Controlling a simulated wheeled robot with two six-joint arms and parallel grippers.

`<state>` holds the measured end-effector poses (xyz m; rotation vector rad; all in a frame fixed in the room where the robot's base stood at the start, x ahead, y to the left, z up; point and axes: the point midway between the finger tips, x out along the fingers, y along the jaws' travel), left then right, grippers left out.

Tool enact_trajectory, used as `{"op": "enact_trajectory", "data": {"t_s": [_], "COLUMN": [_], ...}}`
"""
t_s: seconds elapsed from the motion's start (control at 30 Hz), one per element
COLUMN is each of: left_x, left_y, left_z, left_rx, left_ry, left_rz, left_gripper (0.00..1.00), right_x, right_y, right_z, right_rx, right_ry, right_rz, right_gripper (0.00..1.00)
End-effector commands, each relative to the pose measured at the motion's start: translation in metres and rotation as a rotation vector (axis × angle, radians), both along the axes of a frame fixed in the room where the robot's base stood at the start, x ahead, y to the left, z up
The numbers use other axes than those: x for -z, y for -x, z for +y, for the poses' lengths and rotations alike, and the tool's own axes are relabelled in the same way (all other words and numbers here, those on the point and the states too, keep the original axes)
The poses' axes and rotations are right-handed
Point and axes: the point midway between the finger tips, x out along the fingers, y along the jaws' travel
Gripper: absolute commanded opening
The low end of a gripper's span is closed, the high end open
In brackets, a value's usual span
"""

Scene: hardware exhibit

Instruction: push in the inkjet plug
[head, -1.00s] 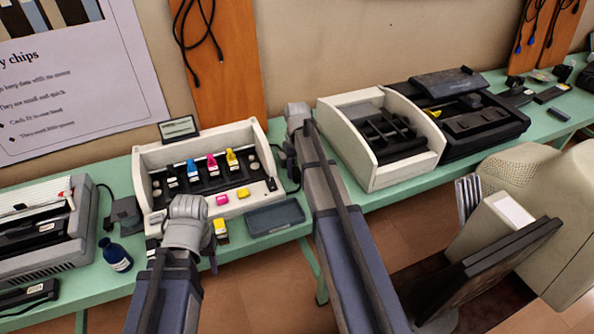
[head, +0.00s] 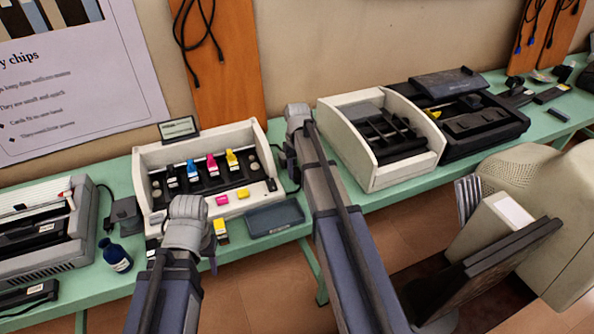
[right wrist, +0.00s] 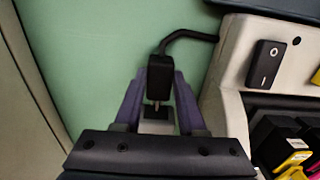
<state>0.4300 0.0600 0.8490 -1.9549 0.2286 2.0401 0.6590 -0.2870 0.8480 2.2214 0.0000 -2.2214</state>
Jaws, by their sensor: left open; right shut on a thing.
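The inkjet plug (right wrist: 159,72) is a black block with a dark cable and a short metal pin, seen in the right wrist view. My right gripper (right wrist: 160,90) has its purple fingers shut on both sides of it. A small dark block (right wrist: 156,113) sits by the pin's tip; I cannot tell whether the pin enters it. The open inkjet printer (head: 262,142) has coloured cartridges inside. In the head view my right gripper is at the printer's right side, mostly hidden behind its arm. My left gripper (head: 213,258) hangs open and low before the printer, mostly hidden by its wrist.
A rocker switch (right wrist: 269,62) is on the printer's pale casing beside the plug. A dark tray (head: 274,218) and a yellow cartridge (head: 221,231) lie in front. A blue bottle (head: 117,257) stands left. A second pale printer (head: 405,160) stands right of my right arm.

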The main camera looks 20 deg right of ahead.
Motion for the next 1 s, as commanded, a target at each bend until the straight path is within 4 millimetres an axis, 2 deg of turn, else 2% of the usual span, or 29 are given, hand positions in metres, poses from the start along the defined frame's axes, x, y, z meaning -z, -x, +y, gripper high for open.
{"op": "enact_trajectory", "data": {"t_s": [0.43,0.53,0.7,0.97,1.0], "left_x": [0.0,0.0,0.0,0.0,0.0], "left_y": [0.0,0.0,0.0,0.0,0.0], "left_z": [0.0,0.0,0.0,0.0,0.0], "left_rx": [0.0,0.0,0.0,0.0,0.0], "left_ry": [0.0,0.0,0.0,0.0,0.0], "left_rz": [0.0,0.0,0.0,0.0,0.0], "left_gripper": [0.5,0.5,0.5,0.5,0.5], "right_x": [0.0,0.0,0.0,0.0,0.0], "right_y": [-0.001,-0.01,-0.035,-0.037,-0.037], "right_z": [0.0,0.0,0.0,0.0,0.0], "right_rx": [0.0,0.0,-0.001,0.0,0.0], "right_ry": [0.0,0.0,0.0,0.0,0.0], "right_rz": [0.0,0.0,0.0,-0.006,-0.006], "right_gripper": [0.0,0.0,0.0,0.0,0.42]}}
